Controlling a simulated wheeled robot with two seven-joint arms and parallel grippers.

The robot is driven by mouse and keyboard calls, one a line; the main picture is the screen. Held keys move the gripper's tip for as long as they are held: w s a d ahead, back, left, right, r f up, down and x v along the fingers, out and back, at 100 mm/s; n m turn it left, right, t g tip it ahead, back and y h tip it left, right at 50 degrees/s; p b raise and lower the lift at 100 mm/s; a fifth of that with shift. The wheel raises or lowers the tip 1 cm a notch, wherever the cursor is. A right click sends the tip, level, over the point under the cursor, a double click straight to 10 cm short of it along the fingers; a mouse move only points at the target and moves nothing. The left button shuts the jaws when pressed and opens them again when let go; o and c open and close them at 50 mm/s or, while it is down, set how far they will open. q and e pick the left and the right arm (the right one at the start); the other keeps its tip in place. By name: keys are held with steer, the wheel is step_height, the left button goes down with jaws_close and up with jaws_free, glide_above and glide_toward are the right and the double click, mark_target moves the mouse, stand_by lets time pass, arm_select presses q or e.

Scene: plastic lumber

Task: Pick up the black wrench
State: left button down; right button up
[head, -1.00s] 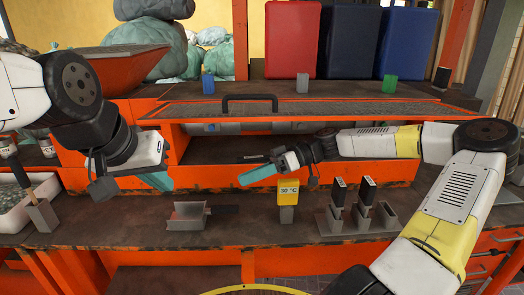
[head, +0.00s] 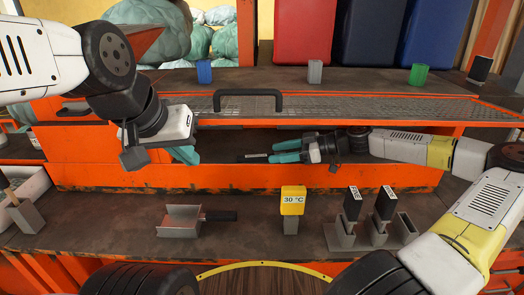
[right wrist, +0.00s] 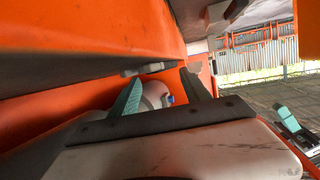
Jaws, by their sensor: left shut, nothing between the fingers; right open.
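A slim dark tool (head: 252,158), which looks like the black wrench, lies inside the low orange shelf, just left of my right fingertips. A grey shape (right wrist: 147,69) beyond the fingers in the right wrist view may be the same tool; I cannot be sure. My right gripper (head: 272,152) reaches into the shelf from the right, with its teal fingers apart and empty. In the right wrist view my right gripper (right wrist: 162,88) is partly in shadow. My left gripper (head: 188,155) is shut and empty at the left of the shelf opening, partly hidden by its wrist.
A mesh-covered orange lid (head: 330,107) with a black handle (head: 247,97) overhangs the shelf. On the lower bench stand a grey metal holder (head: 180,222), a yellow 30 °C display (head: 292,200) and grey stands (head: 340,238) with black pieces. Small cups (head: 315,72) stand above.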

mark_target(263, 155)
steer(key=x, duration=0.3)
steer(key=shift+w+a+f, duration=0.1)
steer(key=shift+a, duration=0.15)
jaws_close()
